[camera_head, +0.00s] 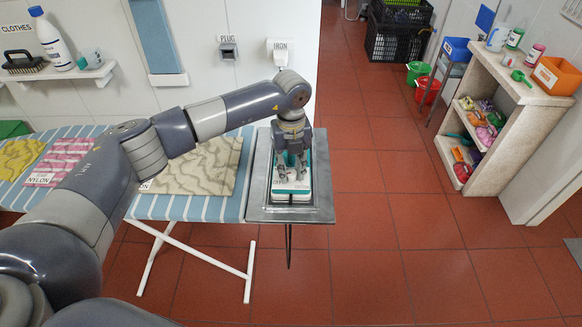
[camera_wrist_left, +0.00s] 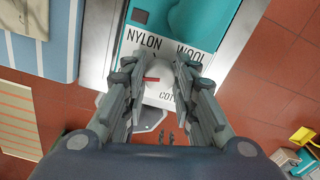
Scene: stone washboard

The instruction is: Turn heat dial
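The iron (camera_head: 292,196), teal and white, sits on the grey metal rest (camera_head: 262,212) at the right end of the ironing board. In the left wrist view its white panel (camera_wrist_left: 150,60) reads NYLON, WOOL and a partly covered COT... label. The pale heat dial (camera_wrist_left: 160,72) with a short red mark lies between the fingers of my left gripper (camera_wrist_left: 157,68); the mark lies sideways, roughly level in that view. The fingers are apart, one on each side of the dial; contact cannot be told. In the head view my left gripper (camera_head: 291,172) is over the iron. My right gripper is not in view.
The striped ironing board (camera_head: 200,205) carries fabric samples, including a beige one (camera_head: 205,165). A wall shelf (camera_head: 60,73) holds a bottle and brush. A shelving unit (camera_head: 535,95) stands at the right. The red tiled floor between is clear.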

